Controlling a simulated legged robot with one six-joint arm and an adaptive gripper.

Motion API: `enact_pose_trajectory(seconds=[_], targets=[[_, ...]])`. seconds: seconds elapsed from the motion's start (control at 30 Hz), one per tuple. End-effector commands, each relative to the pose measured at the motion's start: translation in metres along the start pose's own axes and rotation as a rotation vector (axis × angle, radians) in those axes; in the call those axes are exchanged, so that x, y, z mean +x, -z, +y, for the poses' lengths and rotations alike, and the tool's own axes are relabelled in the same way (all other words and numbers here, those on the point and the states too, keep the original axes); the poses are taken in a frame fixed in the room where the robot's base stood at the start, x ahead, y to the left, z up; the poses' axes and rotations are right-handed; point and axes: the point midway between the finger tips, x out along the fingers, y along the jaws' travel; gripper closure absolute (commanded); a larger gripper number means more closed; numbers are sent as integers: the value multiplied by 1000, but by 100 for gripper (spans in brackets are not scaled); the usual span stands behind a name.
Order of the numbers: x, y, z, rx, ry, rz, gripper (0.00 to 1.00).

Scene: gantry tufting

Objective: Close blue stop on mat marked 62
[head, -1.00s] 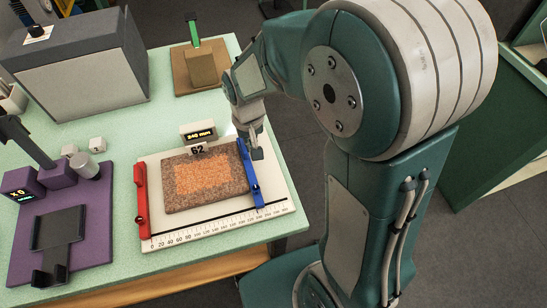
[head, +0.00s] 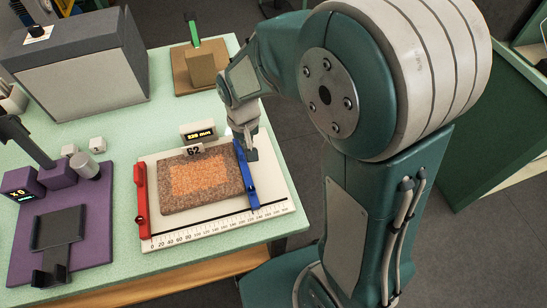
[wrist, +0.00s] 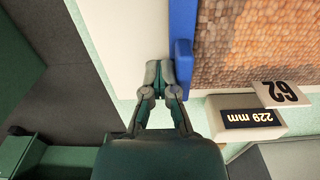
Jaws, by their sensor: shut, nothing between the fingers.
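The mat (head: 203,180), brown with an orange middle, lies on a white measuring board (head: 215,228). A card marked 62 (head: 193,151) stands at its back edge and also shows upside down in the wrist view (wrist: 281,94). The blue stop (head: 246,178) runs along the mat's right side, very close to it; I cannot tell if they touch. The red stop (head: 141,200) is at the left, with a narrow gap to the mat. My gripper (head: 252,153) is shut and empty at the blue stop's outer side. In the wrist view its fingertips (wrist: 167,75) are against or almost against the stop's knob (wrist: 183,68).
A display (head: 198,134) behind the mat reads 229 mm. A purple stand (head: 90,230) with a dark cradle is at the left. A grey box (head: 80,75) and a brown block on a base (head: 200,68) stand at the back. The table's right edge is near the board.

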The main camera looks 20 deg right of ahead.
Motion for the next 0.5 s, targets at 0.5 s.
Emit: enact_pose_trajectory(seconds=[0.5], targets=[[0, 0, -10, -1, 1, 1, 100]])
